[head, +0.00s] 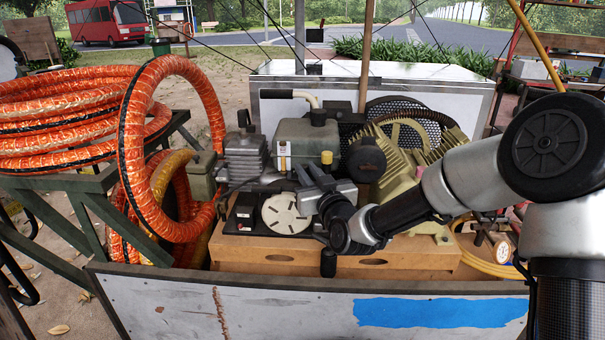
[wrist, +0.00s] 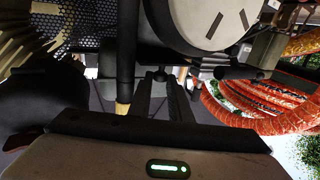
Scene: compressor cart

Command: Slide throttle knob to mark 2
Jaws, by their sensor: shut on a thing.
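My gripper (head: 309,172) reaches in from the right, over the compressor's engine. In the wrist view its two dark fingers (wrist: 160,90) are closed around a small dark knob (wrist: 160,74), which I take to be the throttle knob. In the head view the gripper and wrist hide this knob. A white round plate (head: 285,213) with dark radial bars is just below and left of the gripper; it also shows at the top of the wrist view (wrist: 203,20). I cannot make out the throttle's numbered marks, so the knob's position against mark 2 cannot be told.
The grey engine tank (head: 305,140) stands behind the gripper, with ribbed metal cylinders (head: 400,160) to the right. A coiled orange hose (head: 150,150) is at left. The cart's front panel (head: 260,312) runs along the near side. A wooden base (head: 235,250) carries the machine.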

